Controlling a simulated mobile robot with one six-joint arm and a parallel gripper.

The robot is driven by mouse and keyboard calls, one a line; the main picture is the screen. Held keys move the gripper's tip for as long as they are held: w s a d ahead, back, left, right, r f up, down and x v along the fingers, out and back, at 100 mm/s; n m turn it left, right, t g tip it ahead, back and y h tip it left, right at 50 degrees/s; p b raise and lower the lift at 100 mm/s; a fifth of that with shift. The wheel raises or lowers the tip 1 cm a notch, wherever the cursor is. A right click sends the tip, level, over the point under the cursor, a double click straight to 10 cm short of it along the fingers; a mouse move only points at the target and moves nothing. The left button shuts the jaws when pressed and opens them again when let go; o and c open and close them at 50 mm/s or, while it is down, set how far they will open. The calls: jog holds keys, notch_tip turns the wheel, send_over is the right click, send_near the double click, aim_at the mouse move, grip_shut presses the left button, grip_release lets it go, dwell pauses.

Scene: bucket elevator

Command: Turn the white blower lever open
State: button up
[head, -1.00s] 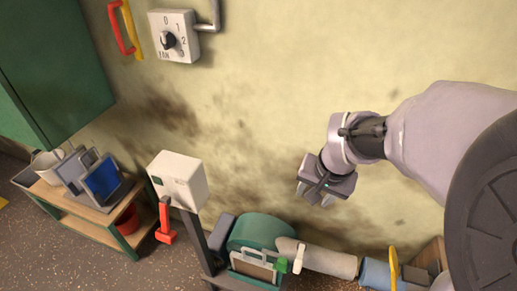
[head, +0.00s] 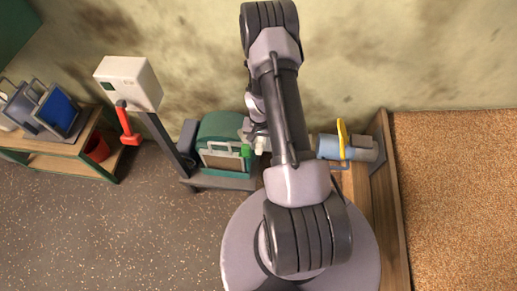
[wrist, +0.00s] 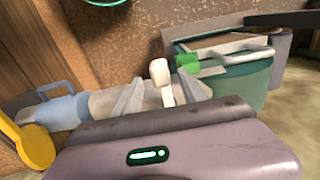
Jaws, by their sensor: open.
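The white blower lever (wrist: 160,72) stands up from the pipe in the wrist view, with its rounded head towards the green knob (wrist: 188,63). The lever also shows in the head view (head: 261,145), beside the green blower (head: 222,131). My gripper (wrist: 163,82) is open, with one finger on each side of the white lever. I cannot tell whether a finger touches it. In the head view my arm hides most of the gripper and part of the pipe.
A yellow handle (head: 342,138) stands on the blue pipe section (head: 327,147) to the right. A white box on a post (head: 128,82) with a red lever (head: 128,125) stands left of the blower. A wooden bin wall (head: 393,185) borders grain at the right. Open floor lies front left.

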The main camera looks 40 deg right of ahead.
aim_at(259, 145)
jog(key=shift+f+b, duration=0.45)
jog(key=shift+f, duration=1.55)
jog(key=shift+c, duration=0.2)
grip_shut()
